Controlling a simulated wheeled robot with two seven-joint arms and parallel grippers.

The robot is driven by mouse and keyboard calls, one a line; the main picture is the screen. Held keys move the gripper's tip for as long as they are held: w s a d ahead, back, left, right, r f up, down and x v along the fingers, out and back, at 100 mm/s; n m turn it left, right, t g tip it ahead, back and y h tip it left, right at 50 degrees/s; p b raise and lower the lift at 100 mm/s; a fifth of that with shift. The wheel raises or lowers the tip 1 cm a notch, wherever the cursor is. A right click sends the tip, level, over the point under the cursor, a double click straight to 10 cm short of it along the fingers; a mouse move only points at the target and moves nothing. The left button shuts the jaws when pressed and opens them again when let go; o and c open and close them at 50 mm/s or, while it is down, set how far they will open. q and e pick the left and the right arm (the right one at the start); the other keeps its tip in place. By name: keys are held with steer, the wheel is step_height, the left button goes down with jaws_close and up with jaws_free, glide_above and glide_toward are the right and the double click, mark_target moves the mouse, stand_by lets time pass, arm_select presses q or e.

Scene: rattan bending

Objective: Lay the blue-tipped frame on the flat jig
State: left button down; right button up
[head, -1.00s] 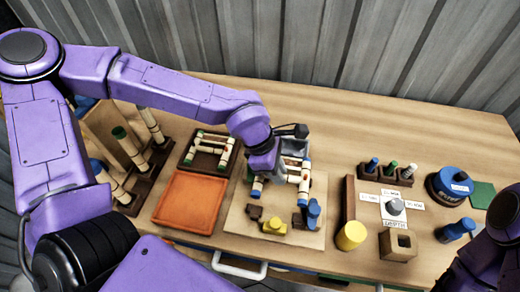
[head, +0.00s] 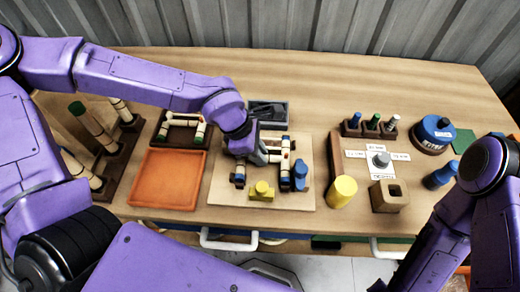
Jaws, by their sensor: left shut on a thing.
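The blue-tipped frame (head: 285,157) is of pale rattan with dark bands. It is at the flat jig, a pale board (head: 220,192) with small blocks and clamps on it. My left gripper (head: 259,156) is shut on the frame from above and hides part of its crossbar. The frame's legs point to the near side, close to the jig's blocks; I cannot tell whether it rests fully on the board. A yellow clamp (head: 262,191) and a blue clamp (head: 299,175) stand on the jig's near part. My right arm shows at the right; its gripper is out of view.
An orange tray (head: 167,178) lies left of the jig, with a green-tipped frame (head: 183,127) on a dark tray behind it. A grey tray (head: 268,112) is behind the jig. A yellow cylinder (head: 342,190) stands to the right. The back of the table is clear.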

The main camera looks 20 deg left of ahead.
arm_select(q)
steer(key=shift+w, duration=0.2)
steer(key=shift+s, duration=0.1)
steer(key=shift+p, duration=0.4)
steer(key=shift+f, duration=0.2)
stand_by(0.6)
steer(key=c, duration=0.9)
jaws_free()
steer(key=shift+c, duration=0.2)
step_height(320, 180, up, 9)
steer(key=p, duration=1.1)
steer(key=shift+r, duration=0.15)
